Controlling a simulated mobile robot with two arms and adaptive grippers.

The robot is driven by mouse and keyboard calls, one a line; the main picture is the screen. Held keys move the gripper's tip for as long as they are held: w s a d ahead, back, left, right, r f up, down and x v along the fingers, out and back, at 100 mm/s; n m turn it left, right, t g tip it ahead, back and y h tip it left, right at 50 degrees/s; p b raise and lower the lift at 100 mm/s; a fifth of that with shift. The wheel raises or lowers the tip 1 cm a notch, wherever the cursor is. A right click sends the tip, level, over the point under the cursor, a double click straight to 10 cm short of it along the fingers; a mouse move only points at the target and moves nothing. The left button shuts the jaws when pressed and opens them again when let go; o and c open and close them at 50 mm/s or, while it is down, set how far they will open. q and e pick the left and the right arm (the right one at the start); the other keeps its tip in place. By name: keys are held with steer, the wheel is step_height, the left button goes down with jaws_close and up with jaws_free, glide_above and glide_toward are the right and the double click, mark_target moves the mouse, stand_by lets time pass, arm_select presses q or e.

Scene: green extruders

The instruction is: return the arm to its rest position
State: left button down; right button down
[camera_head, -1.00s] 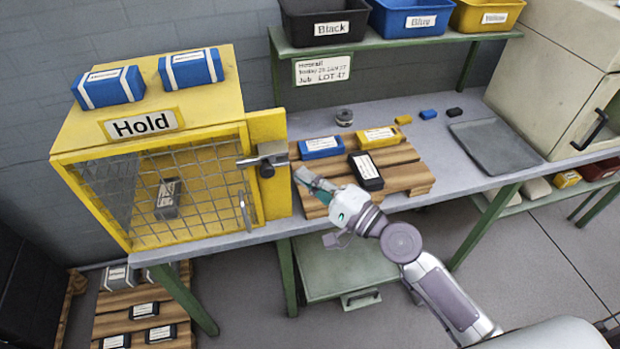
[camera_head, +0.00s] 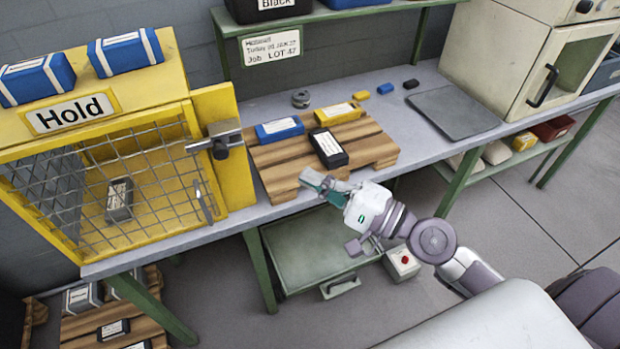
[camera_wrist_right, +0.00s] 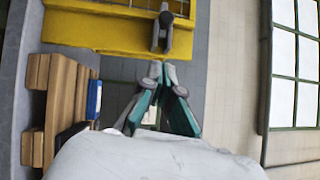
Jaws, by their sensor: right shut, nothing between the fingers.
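My right arm comes in from the lower right in the head view. Its gripper (camera_head: 314,181) is in front of the wooden pallet's front edge, near the bench edge. It holds nothing. In the right wrist view the teal fingers (camera_wrist_right: 160,72) meet at their tips, pointing toward the yellow hold cage's latch (camera_wrist_right: 162,30). My left gripper is not in view.
The yellow Hold cage (camera_head: 205,95) stands on the bench at left with its mesh door closed. A wooden pallet (camera_head: 375,145) carries blue, yellow and black boxes. A grey tray (camera_head: 455,112) lies to the right. A box with a red button (camera_head: 402,262) is below the bench.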

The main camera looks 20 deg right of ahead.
steer(key=w+d+f+g+h, duration=0.1)
steer(key=d+f+h, duration=0.15)
steer(key=f, duration=0.55)
steer(key=w+d+f+n+h, duration=0.1)
steer(key=w+d+f+h, duration=0.15)
steer(key=f, duration=0.55)
steer(key=d+f+g+h, duration=0.15)
steer(key=d+f, duration=0.25)
steer(key=f, duration=0.5)
steer(key=s+d+f+n+g+h, duration=0.1)
steer(key=s+f+n+h, duration=0.15)
steer(key=f, duration=0.65)
steer(key=s+d+f+n+g+h, duration=0.15)
steer(key=s+f, duration=0.25)
steer(key=f, duration=0.4)
steer(key=s+f+n+g, duration=0.3)
steer(key=s+f+g, duration=0.1)
steer(key=s+f, duration=0.95)
steer(key=s+a+f+n+g, duration=0.1)
steer(key=s+f+n, duration=0.1)
steer(key=s, duration=0.4)
steer(key=s+a+f+n+g+h, duration=0.1)
steer(key=s+f+n+g, duration=0.1)
steer(key=s+f, duration=0.2)
steer(key=s+a+f+n+g, duration=0.2)
steer(key=s+f, duration=0.1)
steer(key=s, duration=0.5)
steer(key=shift+s+f, duration=0.2)
steer(key=shift+h, duration=0.25)
